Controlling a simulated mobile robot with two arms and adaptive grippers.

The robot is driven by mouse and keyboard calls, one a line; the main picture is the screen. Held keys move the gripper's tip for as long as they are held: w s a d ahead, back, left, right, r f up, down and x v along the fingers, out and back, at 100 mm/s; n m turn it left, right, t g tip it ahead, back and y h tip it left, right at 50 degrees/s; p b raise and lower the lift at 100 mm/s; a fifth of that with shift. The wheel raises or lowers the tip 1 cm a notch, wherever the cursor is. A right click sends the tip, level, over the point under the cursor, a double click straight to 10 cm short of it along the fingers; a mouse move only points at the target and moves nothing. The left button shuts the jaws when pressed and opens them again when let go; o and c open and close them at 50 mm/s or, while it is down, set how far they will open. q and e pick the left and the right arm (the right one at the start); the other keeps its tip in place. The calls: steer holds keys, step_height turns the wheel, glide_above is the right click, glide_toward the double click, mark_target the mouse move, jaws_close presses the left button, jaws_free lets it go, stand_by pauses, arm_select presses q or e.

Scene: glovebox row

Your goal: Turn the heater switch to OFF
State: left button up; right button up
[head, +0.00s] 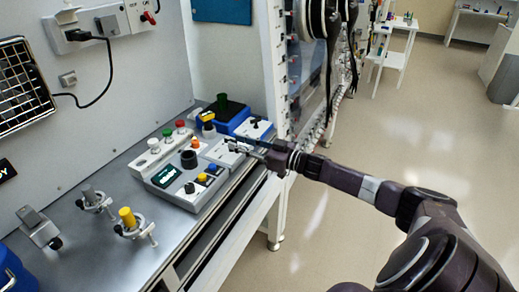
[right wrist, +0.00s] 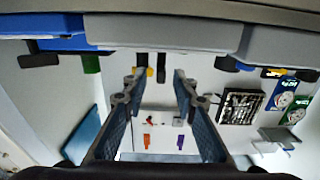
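My right gripper (head: 250,149) reaches in from the right, over the far right part of the bench devices. In the right wrist view its two fingers (right wrist: 157,82) are spread, with nothing held between them. That view is upside down; a yellow part (right wrist: 151,72) and a black part (right wrist: 161,70) show beyond the fingers. No readable label marks the heater switch, so I cannot tell which control it is. A grey device (head: 183,178) has a dark display, a black knob and coloured buttons. A pale switch unit (head: 222,152) lies beside the gripper, partly hidden by it. My left gripper is not visible.
Red, green and white buttons (head: 167,134) line the back. Clamps with grey (head: 89,193) and yellow (head: 127,216) knobs stand in front on the steel bench (head: 95,240). A white post (head: 272,60) stands near the gripper.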

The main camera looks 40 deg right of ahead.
steer(key=v, duration=0.9)
steer(key=shift+s, duration=0.4)
steer(key=shift+d, duration=0.2)
